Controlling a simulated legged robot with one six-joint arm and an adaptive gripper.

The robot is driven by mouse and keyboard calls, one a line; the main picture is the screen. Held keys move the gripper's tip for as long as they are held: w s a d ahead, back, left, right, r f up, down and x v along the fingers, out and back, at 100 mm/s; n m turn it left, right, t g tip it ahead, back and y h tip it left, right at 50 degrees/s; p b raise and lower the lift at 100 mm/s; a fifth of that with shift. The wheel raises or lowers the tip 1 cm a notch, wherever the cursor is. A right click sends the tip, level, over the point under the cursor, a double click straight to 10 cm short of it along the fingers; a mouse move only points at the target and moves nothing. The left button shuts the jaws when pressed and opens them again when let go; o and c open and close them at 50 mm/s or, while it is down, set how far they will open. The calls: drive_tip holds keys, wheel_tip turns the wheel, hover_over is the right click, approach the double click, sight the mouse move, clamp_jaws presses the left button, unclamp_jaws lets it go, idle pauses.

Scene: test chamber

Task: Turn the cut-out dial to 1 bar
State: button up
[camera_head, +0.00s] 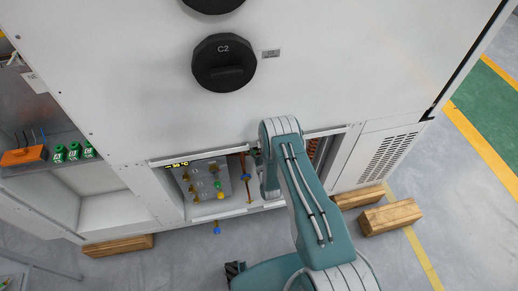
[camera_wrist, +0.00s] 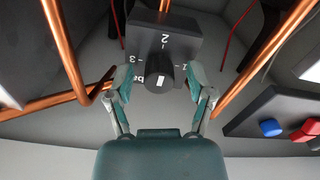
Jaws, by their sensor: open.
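The cut-out dial (camera_wrist: 160,77) is a round black knob in front of a dark grey box (camera_wrist: 155,35), seen in the wrist view. Marks 2 above, 3 at left and 1 at right surround it, with part of a "bar" label beside it. A white mark shows on the knob's face; I cannot tell which value it indicates. My gripper (camera_wrist: 163,88) is open, with one teal finger on each side of the knob and visible gaps to it. In the head view, my gripper and the dial are hidden inside the cabinet opening.
Copper pipes (camera_wrist: 262,58) run close on both sides of my fingers. A grey panel with a blue and a red button (camera_wrist: 302,134) is at right. In the head view, a panel with gauges and valves (camera_head: 205,182) sits left of my arm, and wooden blocks (camera_head: 390,216) lie on the floor.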

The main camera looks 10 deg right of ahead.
clamp_jaws()
drive_tip(key=shift+m, duration=0.4)
drive_tip(key=m, duration=0.3)
drive_tip(key=shift+w+m, duration=0.1)
drive_tip(key=shift+m, duration=0.2)
drive_tip(key=m, duration=0.4)
drive_tip(key=shift+m, duration=0.3)
drive_tip(key=m, duration=0.4)
drive_tip(key=shift+d+m, duration=0.1)
drive_tip(key=shift+m, duration=2.1)
